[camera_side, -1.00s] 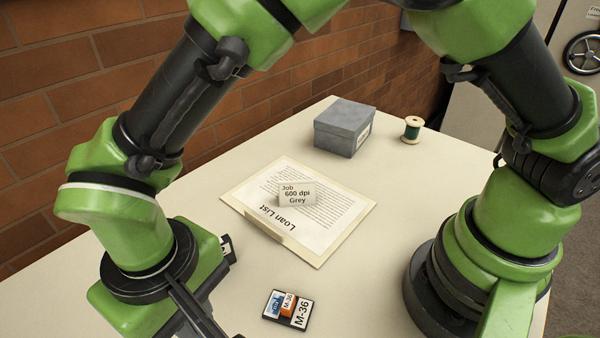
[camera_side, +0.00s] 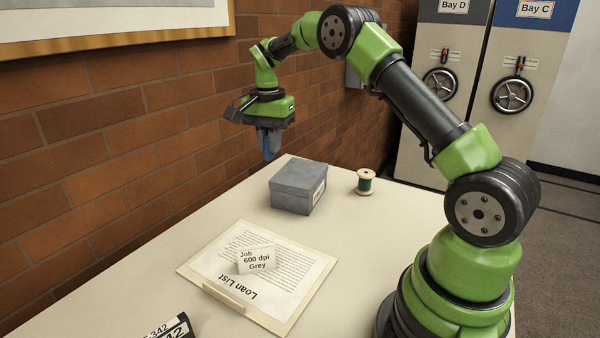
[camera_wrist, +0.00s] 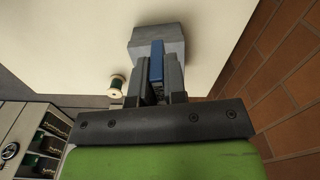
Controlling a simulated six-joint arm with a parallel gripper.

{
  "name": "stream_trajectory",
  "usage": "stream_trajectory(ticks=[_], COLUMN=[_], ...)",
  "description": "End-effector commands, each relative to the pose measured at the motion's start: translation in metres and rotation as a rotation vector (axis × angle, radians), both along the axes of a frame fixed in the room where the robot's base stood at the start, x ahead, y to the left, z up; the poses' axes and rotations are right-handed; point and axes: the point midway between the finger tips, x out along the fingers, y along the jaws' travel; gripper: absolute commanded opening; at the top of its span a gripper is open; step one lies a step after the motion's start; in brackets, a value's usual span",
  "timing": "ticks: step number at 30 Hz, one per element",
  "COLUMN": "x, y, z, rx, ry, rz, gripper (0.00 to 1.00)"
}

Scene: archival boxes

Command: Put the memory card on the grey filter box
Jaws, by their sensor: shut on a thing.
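My gripper (camera_side: 270,152) is shut on a blue, flat memory card (camera_wrist: 157,62) and holds it up in the air. The card points away from the wrist and stands edge-on between the two fingers; no label on it is readable. The grey filter box (camera_side: 298,190), lidded with a pale label on its side, stands on the table. In the side view, my gripper is above and a little left of the box. In the wrist view, the box (camera_wrist: 164,34) lies beyond the fingertips, partly hidden by the fingers and card.
A green thread spool (camera_side: 365,181) stands right of the box. A loan list sheet (camera_side: 300,268) lies nearer, with a small card (camera_side: 256,260) reading "Job 600 dpi Grey". A black-and-white labelled item (camera_side: 172,328) shows at the bottom edge. A brick wall (camera_side: 110,150) runs behind.

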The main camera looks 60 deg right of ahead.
Motion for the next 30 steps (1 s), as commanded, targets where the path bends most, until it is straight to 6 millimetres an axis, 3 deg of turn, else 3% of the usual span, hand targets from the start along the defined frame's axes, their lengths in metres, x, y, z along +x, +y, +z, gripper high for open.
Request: stream_trajectory(ticks=[1, 3, 9, 16, 30], x=[-0.006, -0.014, -0.026, -0.027, -0.026], y=[-0.021, -0.04, -0.066, -0.067, -0.067], z=[0.003, 0.006, 0.003, -0.039, -0.09], rx=[0.0, 0.001, 0.002, 0.004, 0.002], ry=[-0.002, -0.002, 0.0, 0.002, -0.003], rz=[-0.064, -0.127, -0.213, -0.217, -0.216], gripper=[0.0, 0.0, 0.0, 0.0, 0.0])
